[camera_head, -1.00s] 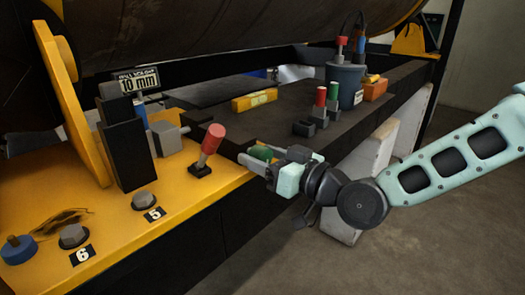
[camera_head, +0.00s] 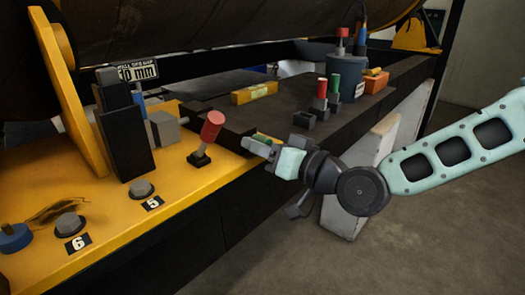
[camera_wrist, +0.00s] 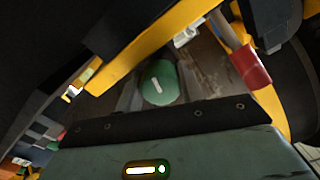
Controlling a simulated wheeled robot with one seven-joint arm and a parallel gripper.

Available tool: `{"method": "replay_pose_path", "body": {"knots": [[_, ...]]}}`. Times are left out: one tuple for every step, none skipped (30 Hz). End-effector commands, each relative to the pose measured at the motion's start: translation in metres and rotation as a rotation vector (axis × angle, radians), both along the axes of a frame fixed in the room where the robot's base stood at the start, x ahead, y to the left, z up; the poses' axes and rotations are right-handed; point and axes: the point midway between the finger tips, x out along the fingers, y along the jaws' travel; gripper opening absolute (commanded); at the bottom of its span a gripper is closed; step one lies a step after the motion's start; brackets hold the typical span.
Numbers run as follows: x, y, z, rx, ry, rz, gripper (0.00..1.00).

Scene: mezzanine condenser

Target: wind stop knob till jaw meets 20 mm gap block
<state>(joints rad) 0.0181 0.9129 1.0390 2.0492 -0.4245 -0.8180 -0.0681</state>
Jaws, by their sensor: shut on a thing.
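The stop knob seems to be the round green knob with a white line in the wrist view (camera_wrist: 157,84). In the head view, only a sliver of green shows at my gripper (camera_head: 262,143), by the front edge of the dark bench. My gripper is shut on this knob; the fingers partly hide it. I cannot make out a 20 mm gap block.
A red-handled lever (camera_head: 212,126) stands just left of my gripper on the yellow deck. The dark bench (camera_head: 225,118) carries a yellow level (camera_head: 254,93), red and green-topped tools, a grey bin (camera_head: 346,82) and an orange box (camera_head: 375,84).

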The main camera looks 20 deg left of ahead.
Motion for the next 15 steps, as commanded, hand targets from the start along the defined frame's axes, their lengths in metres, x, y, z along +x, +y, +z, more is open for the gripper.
{"method": "replay_pose_path", "body": {"knots": [[-0.0001,-0.0001,-0.0005,0.004,0.011,0.0,0.15],[-0.0001,-0.0001,-0.0002,0.005,0.014,0.0,0.15],[-0.0001,-0.0001,0.0,0.006,0.015,0.0,0.15],[-0.0002,0.0,0.0002,0.005,0.014,0.0,0.15],[-0.0002,0.0,0.0002,0.005,0.014,0.0,0.15],[-0.0002,0.0,0.0002,0.005,0.013,0.0,0.15],[-0.0001,-0.0001,0.0003,0.005,0.013,0.0,0.15],[-0.0001,-0.0001,0.0003,0.005,0.013,0.0,0.15],[-0.0001,-0.0001,0.0003,0.005,0.013,0.0,0.4],[-0.0001,-0.0001,0.0003,0.005,0.012,0.0,0.49],[-0.0001,-0.0001,0.0003,0.005,0.012,0.0,0.57],[-0.0001,-0.0001,0.0003,0.005,0.012,0.0,0.59],[-0.0001,-0.0001,0.0003,0.005,0.012,0.0,0.59],[-0.0001,-0.0001,0.0003,0.005,0.012,0.0,0.59],[0.0,-0.0001,0.0002,0.005,0.012,0.0,0.59]]}}
